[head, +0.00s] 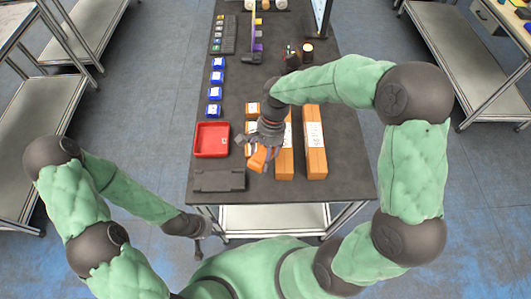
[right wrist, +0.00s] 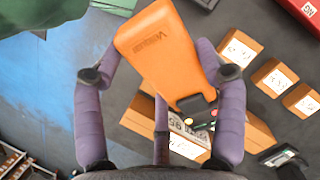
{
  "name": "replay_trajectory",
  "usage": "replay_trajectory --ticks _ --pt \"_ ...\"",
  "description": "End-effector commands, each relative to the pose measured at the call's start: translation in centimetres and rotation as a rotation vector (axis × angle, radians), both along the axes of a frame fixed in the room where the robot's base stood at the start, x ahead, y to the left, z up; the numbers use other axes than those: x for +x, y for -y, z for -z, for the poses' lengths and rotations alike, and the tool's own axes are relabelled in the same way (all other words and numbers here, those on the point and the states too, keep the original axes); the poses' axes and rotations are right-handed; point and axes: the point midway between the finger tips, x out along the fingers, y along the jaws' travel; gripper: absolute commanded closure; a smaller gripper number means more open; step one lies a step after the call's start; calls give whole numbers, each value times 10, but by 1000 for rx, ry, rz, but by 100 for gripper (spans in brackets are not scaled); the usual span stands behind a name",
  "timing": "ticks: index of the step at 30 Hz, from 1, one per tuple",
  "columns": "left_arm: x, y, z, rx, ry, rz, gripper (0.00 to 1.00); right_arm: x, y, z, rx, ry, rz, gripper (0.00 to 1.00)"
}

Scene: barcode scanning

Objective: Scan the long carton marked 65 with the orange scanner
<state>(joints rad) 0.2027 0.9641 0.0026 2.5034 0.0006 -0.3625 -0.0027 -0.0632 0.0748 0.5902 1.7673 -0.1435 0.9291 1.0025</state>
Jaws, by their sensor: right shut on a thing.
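My right gripper (head: 262,152) is shut on the orange scanner (head: 259,160) above the near part of the table. In the right wrist view the scanner (right wrist: 157,45) sits between the purple-grey fingers, its dark head over a long carton (right wrist: 252,130). That carton's white label (right wrist: 188,127) shows digits that look like 65, partly hidden by the scanner. In the head view two long cartons lie side by side, a left one (head: 284,160) partly hidden by my arm and a right one (head: 316,155). My left gripper (head: 201,249) hangs in front of the table's near edge, too small to read.
Small labelled cartons (right wrist: 240,50) lie beside the long ones. Several blue boxes (head: 216,78) line the left edge. The table's right strip (head: 350,160) is clear.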

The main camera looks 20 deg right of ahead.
Motion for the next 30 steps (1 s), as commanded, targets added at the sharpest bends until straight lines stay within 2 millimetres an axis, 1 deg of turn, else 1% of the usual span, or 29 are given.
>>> replay_trajectory --ticks 1,6,19,23,30 --pt "0 0 9 0 0 0 60 0 0 9 1 1 0 71" --pt "0 0 16 0 0 0 60 0 0 18 0 1 0 71" --pt "0 0 13 0 1 0 60 1 0 16 0 2 -1 71" --pt "0 0 2 0 1 0 60 1 0 2 0 3 0 71" --pt "0 0 -32 0 1 0 60 1 0 -39 0 3 0 71"
